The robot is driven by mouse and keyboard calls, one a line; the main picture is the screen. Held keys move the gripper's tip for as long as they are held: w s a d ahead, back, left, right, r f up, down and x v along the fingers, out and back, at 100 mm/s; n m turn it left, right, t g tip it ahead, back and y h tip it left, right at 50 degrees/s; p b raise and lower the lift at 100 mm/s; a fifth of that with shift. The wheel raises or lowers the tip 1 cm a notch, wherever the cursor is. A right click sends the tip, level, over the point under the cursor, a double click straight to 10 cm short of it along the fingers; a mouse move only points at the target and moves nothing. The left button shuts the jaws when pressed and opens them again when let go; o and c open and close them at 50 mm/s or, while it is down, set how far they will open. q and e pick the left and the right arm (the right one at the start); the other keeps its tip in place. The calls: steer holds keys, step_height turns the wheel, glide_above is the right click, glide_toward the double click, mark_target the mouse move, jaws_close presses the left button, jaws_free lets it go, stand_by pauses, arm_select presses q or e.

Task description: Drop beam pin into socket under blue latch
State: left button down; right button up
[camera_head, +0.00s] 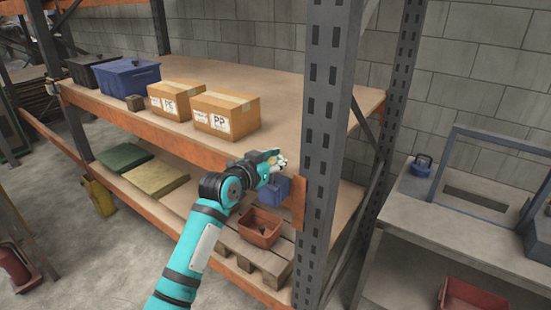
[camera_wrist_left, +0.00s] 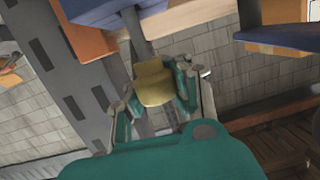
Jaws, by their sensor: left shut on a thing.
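My left gripper (camera_head: 277,163) is in front of the rack, just left of the grey upright. In the left wrist view, its fingers (camera_wrist_left: 157,92) are closed around a yellowish, blocky piece (camera_wrist_left: 154,82). I cannot tell for sure that this piece is the beam pin; in the head view only a small pale bit shows at the fingertips. I cannot make out the socket. My right gripper is not in view.
The perforated upright (camera_head: 326,130) stands close to the gripper. Cardboard boxes (camera_head: 225,114) and a blue crate (camera_head: 127,76) stand on the upper shelf. A red-brown bin (camera_head: 260,228) is below the gripper. The grey bench (camera_head: 450,228) has a dark slot and a frame.

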mark_target(275, 179)
arm_select(q)
steer(key=shift+f+b, duration=1.05)
steer(key=shift+f, duration=0.7)
steer(key=c, duration=1.2)
jaws_free()
steer(key=shift+r, duration=0.1)
steer(key=shift+o, duration=0.2)
steer(key=v, duration=1.2)
